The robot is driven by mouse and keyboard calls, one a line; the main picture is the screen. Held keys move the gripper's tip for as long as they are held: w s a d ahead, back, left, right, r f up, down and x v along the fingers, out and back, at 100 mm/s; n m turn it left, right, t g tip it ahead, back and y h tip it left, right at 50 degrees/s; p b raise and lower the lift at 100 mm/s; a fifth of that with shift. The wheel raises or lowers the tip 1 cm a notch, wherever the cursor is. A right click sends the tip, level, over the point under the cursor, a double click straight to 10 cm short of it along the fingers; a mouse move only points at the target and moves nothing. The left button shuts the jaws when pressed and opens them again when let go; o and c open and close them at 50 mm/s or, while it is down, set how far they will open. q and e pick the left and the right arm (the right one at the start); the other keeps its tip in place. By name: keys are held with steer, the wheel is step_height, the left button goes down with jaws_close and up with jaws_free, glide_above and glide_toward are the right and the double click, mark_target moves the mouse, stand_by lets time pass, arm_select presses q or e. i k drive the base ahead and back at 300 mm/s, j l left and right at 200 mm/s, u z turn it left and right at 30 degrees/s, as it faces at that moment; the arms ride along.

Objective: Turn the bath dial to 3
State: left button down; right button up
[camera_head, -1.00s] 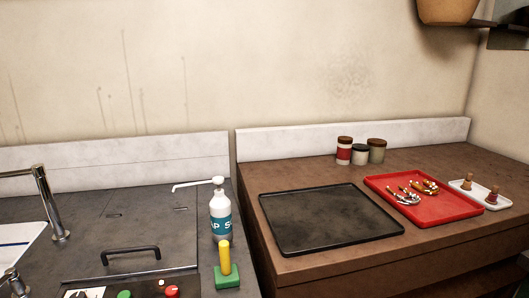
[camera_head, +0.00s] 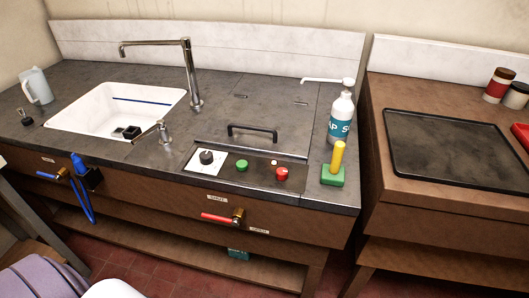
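The bath dial (camera_head: 206,157) is a black knob on a white scale plate, at the left end of a dark control panel (camera_head: 226,177) on the grey counter. The scale numbers and the dial's setting are too small to read. A green button (camera_head: 242,165) and a red button (camera_head: 281,173) sit to its right on the same panel, with a small light (camera_head: 274,161) near the red one. A lid with a black handle (camera_head: 252,132) lies behind the panel. Neither of my grippers shows in the head view.
A green block with a yellow handle (camera_head: 333,174) and a soap bottle (camera_head: 341,118) stand right of the panel. A sink (camera_head: 88,112) with a tall tap (camera_head: 191,75) is to the left. A red-handled valve (camera_head: 222,218) juts from the counter front. A black tray (camera_head: 450,146) lies on the right bench.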

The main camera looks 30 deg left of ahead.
mark_target(206, 157)
steer(key=u, duration=1.3)
